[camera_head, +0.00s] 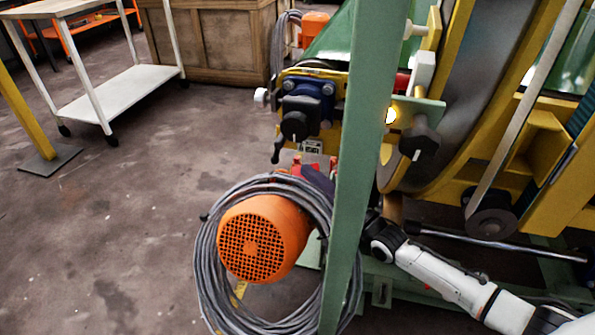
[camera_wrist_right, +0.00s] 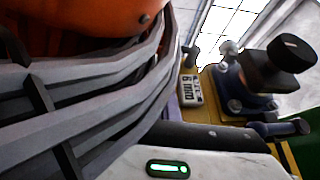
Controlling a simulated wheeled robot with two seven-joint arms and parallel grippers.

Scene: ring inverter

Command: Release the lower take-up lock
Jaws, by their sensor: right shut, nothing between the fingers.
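A black knob with a white pointer mark (camera_head: 295,125) sits on a dark blue bolted block left of the green post. A second black knob (camera_head: 420,140) sits on a green plate right of the post. I cannot tell which is the lower take-up lock. In the right wrist view a black knob (camera_wrist_right: 290,55) stands on a dark block with bolts. My right arm comes in from the lower right and passes behind the post. My right gripper (camera_head: 318,180) is dark, partly hidden, shut and empty, below the left knob and apart from it. My left gripper is not in view.
An orange motor (camera_head: 262,240) wrapped in a grey cable coil (camera_head: 207,265) stands below the left knob, close to my right wrist camera. The green post (camera_head: 362,130) crosses in front of my right arm. A white trolley (camera_head: 115,90) stands far left on open floor.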

